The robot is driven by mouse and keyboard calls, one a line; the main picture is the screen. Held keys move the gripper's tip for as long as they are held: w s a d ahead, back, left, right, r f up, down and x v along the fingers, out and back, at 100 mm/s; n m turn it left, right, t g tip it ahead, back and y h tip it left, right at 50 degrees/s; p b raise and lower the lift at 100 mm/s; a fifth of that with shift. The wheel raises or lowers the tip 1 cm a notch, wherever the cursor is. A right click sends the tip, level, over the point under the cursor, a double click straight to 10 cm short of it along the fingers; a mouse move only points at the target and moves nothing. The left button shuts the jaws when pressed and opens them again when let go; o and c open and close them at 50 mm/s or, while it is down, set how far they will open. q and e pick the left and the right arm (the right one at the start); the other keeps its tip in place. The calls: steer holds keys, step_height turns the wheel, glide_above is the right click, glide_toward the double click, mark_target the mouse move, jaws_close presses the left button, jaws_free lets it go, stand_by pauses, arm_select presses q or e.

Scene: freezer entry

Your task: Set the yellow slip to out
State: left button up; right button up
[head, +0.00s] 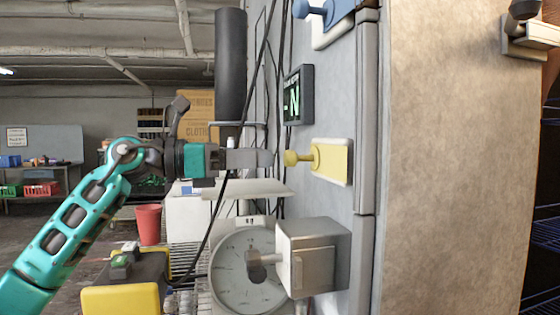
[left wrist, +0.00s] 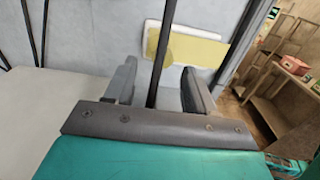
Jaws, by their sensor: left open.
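The yellow slip (head: 333,160) sits on a pale backing plate on the grey wall panel. Its round yellow knob (head: 291,158) sticks out to the left. My left gripper (head: 266,158) is level with the knob, points at it and stands a short gap to its left. In the left wrist view, the gripper (left wrist: 160,85) is open with nothing held between its fingers. The yellow slip (left wrist: 190,49) shows beyond them there, partly crossed by a dark cable. My right gripper is not in view.
Above the slip is a small display (head: 298,95) with green letters, partly readable as "N". A blue handle (head: 313,10) is higher up. A metal box (head: 312,257) and a round dial (head: 243,270) are below. Black cables (left wrist: 160,60) hang close to the gripper.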

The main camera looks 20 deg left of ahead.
arm_select(q)
steer(key=v, duration=0.6)
steer(key=shift+s+a+b, duration=0.15)
steer(key=shift+s+b, duration=0.05)
steer(key=shift+b, duration=0.15)
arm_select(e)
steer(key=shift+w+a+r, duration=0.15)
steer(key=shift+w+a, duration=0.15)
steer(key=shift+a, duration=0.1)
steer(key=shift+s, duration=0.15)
